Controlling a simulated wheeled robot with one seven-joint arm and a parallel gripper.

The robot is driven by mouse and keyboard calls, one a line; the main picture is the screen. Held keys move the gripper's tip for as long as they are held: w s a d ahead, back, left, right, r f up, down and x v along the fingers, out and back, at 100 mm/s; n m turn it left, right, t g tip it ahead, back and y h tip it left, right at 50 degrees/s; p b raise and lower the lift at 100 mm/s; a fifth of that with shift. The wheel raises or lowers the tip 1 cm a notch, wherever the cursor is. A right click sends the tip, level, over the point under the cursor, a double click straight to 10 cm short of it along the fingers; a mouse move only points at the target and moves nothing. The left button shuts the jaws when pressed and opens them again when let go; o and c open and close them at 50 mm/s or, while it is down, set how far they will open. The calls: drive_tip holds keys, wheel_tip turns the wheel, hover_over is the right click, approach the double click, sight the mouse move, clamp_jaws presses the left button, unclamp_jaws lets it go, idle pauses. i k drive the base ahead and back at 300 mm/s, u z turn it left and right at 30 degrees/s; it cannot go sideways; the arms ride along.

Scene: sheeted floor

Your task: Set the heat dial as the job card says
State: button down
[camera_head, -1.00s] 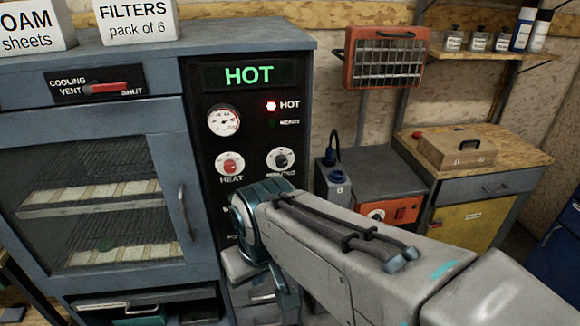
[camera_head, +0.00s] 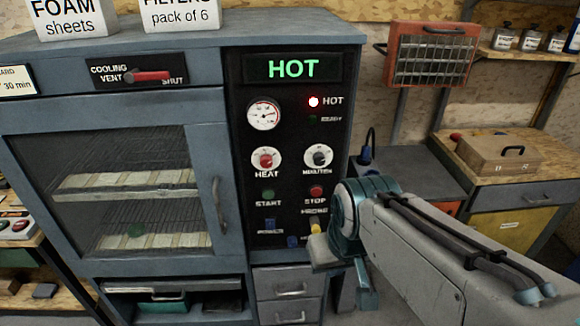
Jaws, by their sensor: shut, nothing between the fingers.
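The HEAT dial (camera_head: 266,160) is a red knob on a white ring, on the black oven panel (camera_head: 240,130). I cannot read its setting. A white card (camera_head: 15,80) at the left edge is cut off; it reads "ARD" and "30 min". I cannot tell whether it is the job card. My arm (camera_head: 415,235) reaches in from the lower right, its teal joint just right of the panel's lower part. My gripper's fingers do not show. The display (camera_head: 293,68) reads HOT and the red HOT lamp (camera_head: 313,102) is lit.
The MINUTES dial (camera_head: 318,157) is right of HEAT, with a gauge (camera_head: 264,114) above and START (camera_head: 268,195) and STOP (camera_head: 316,192) buttons below. The oven door (camera_head: 110,262) is shut. The cooling vent lever (camera_head: 150,76) points toward SHUT. A low cabinet (camera_head: 515,200) stands right.

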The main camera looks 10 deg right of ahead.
sight(266, 161)
drive_tip(key=z, duration=2.35)
drive_tip(key=k, duration=1.3)
drive_tip(key=u, duration=2.15)
drive_tip(key=i, duration=0.5)
drive_tip(key=z, duration=0.05)
